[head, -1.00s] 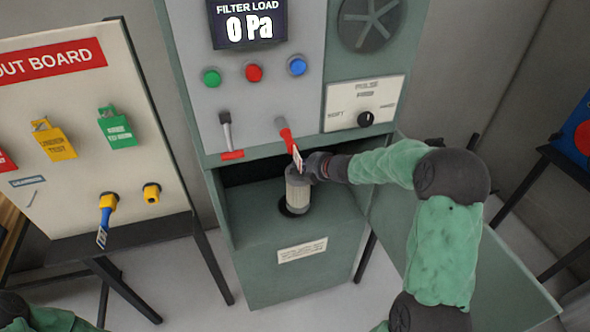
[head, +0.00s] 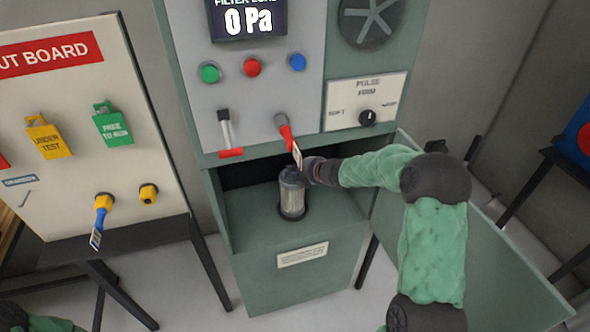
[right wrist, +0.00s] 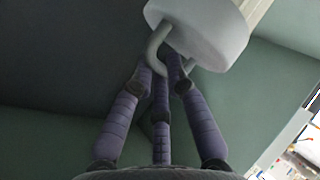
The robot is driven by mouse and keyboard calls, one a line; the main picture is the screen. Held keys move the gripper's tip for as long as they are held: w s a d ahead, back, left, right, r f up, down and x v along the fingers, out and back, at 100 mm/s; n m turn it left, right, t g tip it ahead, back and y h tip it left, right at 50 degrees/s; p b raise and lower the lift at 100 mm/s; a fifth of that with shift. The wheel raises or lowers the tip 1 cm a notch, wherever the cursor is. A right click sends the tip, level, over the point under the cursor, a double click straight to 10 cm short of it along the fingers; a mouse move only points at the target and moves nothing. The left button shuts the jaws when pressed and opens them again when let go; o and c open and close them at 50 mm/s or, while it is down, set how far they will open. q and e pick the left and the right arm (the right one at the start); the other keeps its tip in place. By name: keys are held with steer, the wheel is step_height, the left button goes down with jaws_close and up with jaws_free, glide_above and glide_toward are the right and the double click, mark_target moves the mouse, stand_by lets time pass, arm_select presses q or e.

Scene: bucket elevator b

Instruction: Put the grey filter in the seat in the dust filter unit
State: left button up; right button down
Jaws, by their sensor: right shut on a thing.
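The grey filter (head: 292,199) is a pleated cylinder standing upright in the opening of the dust filter unit (head: 305,240). Its lower end is at the dark round seat (head: 291,214) in the shelf; whether it is fully down I cannot tell. My right gripper (head: 303,172) is at the filter's top. In the right wrist view my fingers (right wrist: 165,70) are shut on the hooped handle of the filter's pale cap (right wrist: 205,30). My left gripper is not clearly in view; only part of my left arm shows at the lower left corner.
The unit's open door (head: 470,240) stands to the right, behind my right arm. The lockout board (head: 80,130) is on the left.

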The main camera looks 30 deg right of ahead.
steer(key=c, duration=1.2)
jaws_free()
steer(key=shift+c, duration=0.2)
steer(key=shift+f, duration=0.1)
steer(key=shift+s+r, duration=0.15)
steer(key=shift+r, duration=0.1)
steer(key=p+v, duration=0.4)
steer(key=v, duration=0.7)
steer(key=shift+s+r+p, duration=0.15)
steer(key=shift+s+p, duration=0.15)
